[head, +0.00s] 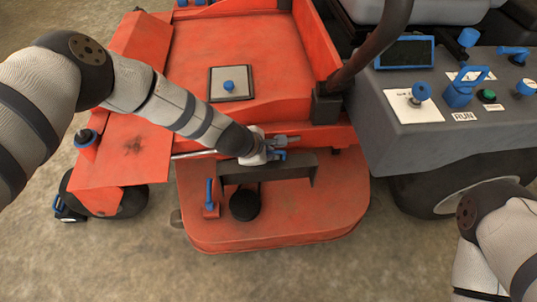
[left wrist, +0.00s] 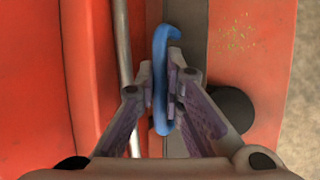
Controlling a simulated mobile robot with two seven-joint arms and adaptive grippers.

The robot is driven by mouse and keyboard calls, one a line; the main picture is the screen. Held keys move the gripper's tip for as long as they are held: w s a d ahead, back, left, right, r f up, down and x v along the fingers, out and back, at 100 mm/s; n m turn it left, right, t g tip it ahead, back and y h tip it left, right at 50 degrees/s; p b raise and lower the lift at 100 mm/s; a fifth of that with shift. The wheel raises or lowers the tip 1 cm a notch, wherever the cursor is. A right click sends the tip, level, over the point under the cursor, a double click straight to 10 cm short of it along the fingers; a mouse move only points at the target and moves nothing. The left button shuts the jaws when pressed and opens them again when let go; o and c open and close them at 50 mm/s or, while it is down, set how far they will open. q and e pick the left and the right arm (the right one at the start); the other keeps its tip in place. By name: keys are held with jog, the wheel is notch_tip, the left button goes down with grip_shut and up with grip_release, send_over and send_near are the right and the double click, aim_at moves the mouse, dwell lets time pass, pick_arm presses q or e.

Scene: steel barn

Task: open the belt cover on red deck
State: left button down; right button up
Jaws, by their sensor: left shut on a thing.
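The red deck (head: 310,215) sits low at the front of the red machine. A dark grey cover-like bar (head: 300,169) spans its rear part; it also shows in the left wrist view (left wrist: 187,25). I cannot tell whether it is raised. My left gripper (head: 278,148) is at the bar's top edge. In the left wrist view my left gripper (left wrist: 167,97) is shut on a blue hooked handle (left wrist: 161,60), its curved end showing beyond the fingers. My fingers partly hide the handle. Only part of my right arm shows at lower right, without its gripper.
A blue lever (head: 209,193) on a red base and a black round knob (head: 244,205) stand on the deck, left of its middle. A metal rod (head: 195,154) runs behind the bar. A grey control console (head: 440,130) stands at right. Concrete floor lies in front.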

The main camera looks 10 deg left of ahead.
pick_arm(q)
jog(key=shift+w+a, duration=0.1)
dwell(0.3)
jog(key=c, duration=2)
grip_release()
jog(key=shift+f, duration=0.1)
jog(key=shift+o, duration=0.2)
jog(key=v, duration=1.2)
